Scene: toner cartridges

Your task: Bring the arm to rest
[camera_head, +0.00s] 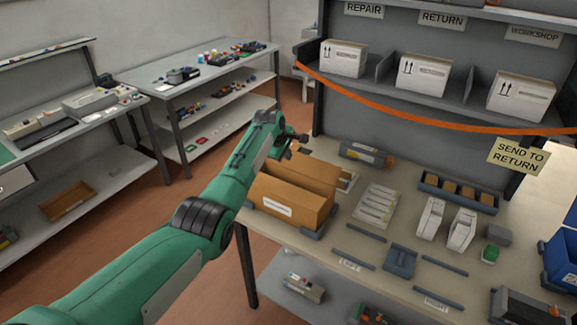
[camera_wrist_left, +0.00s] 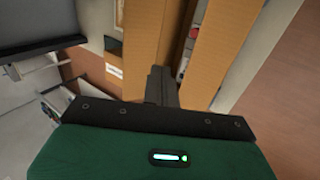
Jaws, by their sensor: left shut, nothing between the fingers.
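My green left arm (camera_head: 215,190) reaches in from the lower left of the head view. Its dark left gripper (camera_head: 297,146) is near the back left of an open brown cardboard box (camera_head: 283,208) on the bench. The fingers are small and dark there. In the left wrist view the dark fingers (camera_wrist_left: 161,86) are together with nothing between them. Brown cardboard-coloured panels (camera_wrist_left: 212,55) show beyond them. I cannot tell whether the gripper touches the box. My right gripper does not show.
A dark cartridge (camera_head: 366,155) lies behind the box on the bench. White packs (camera_head: 430,218), a label sheet (camera_head: 376,205) and a partitioned tray (camera_head: 458,193) stand to the right. An orange strap (camera_head: 420,117) crosses the shelf of white boxes (camera_head: 423,75).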

